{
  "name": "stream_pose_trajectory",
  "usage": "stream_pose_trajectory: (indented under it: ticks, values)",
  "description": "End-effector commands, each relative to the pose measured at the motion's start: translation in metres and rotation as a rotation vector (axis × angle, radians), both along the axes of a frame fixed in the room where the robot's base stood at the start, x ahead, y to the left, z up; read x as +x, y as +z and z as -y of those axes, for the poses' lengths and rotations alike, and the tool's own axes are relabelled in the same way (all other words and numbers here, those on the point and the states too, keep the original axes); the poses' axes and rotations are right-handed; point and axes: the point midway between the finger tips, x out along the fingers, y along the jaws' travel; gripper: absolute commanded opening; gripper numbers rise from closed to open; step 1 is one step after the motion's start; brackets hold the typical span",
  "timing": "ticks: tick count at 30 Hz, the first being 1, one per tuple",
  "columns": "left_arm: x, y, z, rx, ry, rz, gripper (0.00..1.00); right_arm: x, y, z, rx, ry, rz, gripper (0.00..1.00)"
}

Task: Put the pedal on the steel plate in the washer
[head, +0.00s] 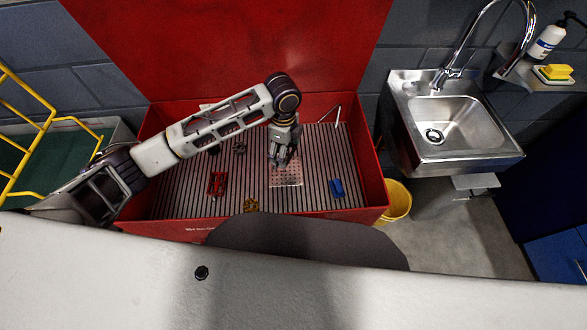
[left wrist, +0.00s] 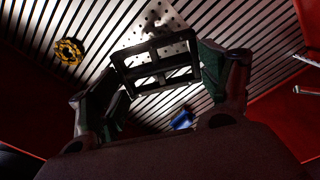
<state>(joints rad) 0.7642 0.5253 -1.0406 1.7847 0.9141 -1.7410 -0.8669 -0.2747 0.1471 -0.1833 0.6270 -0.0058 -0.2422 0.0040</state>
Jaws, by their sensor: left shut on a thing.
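My left gripper (head: 284,160) is shut on a black cage-like pedal (left wrist: 158,64), which spans between its fingers in the left wrist view. In the head view the pedal is mostly hidden by the gripper. The gripper is inside the red washer (head: 374,170), over the back edge of the perforated steel plate (head: 288,178). The plate lies on the washer's slatted floor and also shows behind the pedal in the left wrist view (left wrist: 183,42). I cannot tell the height of the pedal above it. My right gripper is not in view.
On the slats lie a red part (head: 217,183), a yellow knob-like part (head: 250,205), a blue part (head: 337,187) and a dark part (head: 239,147). The red lid (head: 230,40) stands open behind. A sink (head: 455,120) and yellow bucket (head: 397,200) are at right.

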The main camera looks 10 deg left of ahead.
Motion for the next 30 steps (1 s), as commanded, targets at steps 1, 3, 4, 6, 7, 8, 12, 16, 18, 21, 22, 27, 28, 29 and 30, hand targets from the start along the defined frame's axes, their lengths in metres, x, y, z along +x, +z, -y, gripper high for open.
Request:
stream_pose_trajectory:
  ticks: [1, 3, 4, 6, 7, 8, 12, 16, 18, 21, 22, 27, 28, 29, 30]
  values:
    - [0.0004, 0.0003, -0.0005, 0.0, -0.011, 0.0, 0.5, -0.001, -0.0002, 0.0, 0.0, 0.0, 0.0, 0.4]
    - [0.0006, 0.0003, -0.0011, 0.0, -0.03, 0.0, 0.5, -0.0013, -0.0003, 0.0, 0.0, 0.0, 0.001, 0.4]
    - [0.0006, 0.0004, -0.0012, 0.0, -0.038, 0.0, 0.5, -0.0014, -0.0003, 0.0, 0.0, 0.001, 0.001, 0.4]
    - [0.0008, 0.0005, -0.0014, 0.0, -0.058, 0.0, 0.5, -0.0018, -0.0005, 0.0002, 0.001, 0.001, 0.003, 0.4]
    - [0.0008, 0.0005, -0.0016, 0.0, -0.065, 0.0, 0.5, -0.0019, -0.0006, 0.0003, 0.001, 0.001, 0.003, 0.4]
    - [0.001, 0.0005, -0.0018, 0.0, -0.074, 0.0, 0.5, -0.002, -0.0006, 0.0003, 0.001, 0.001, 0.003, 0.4]
    - [0.0013, 0.0005, -0.0026, 0.001, -0.116, 0.0, 0.5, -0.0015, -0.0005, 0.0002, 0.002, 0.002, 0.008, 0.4]
    - [0.0015, 0.0005, -0.0033, 0.001, -0.157, 0.0, 0.5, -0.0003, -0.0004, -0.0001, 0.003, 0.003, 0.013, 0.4]
    - [0.0014, 0.0005, -0.0035, 0.001, -0.183, 0.0, 0.5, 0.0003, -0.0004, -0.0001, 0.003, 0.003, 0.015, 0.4]
    - [0.0013, 0.0005, -0.0038, 0.001, -0.218, -0.001, 0.5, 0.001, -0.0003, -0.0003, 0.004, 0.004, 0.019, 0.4]
    - [0.0013, 0.0005, -0.0039, 0.001, -0.229, -0.001, 0.5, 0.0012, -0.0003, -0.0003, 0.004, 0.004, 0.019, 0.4]
    - [0.0012, 0.0006, -0.0038, 0.001, -0.27, -0.001, 0.5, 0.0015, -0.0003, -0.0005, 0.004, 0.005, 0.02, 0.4]
    - [0.0012, 0.0006, -0.0038, 0.001, -0.273, -0.001, 0.5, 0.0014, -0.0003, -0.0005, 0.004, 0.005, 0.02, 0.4]
    - [0.0012, 0.0006, -0.0038, 0.001, -0.275, -0.001, 0.5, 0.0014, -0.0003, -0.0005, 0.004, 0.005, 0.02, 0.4]
    - [0.0012, 0.0006, -0.0038, 0.001, -0.277, -0.001, 0.5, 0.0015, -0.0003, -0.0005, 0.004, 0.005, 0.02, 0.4]
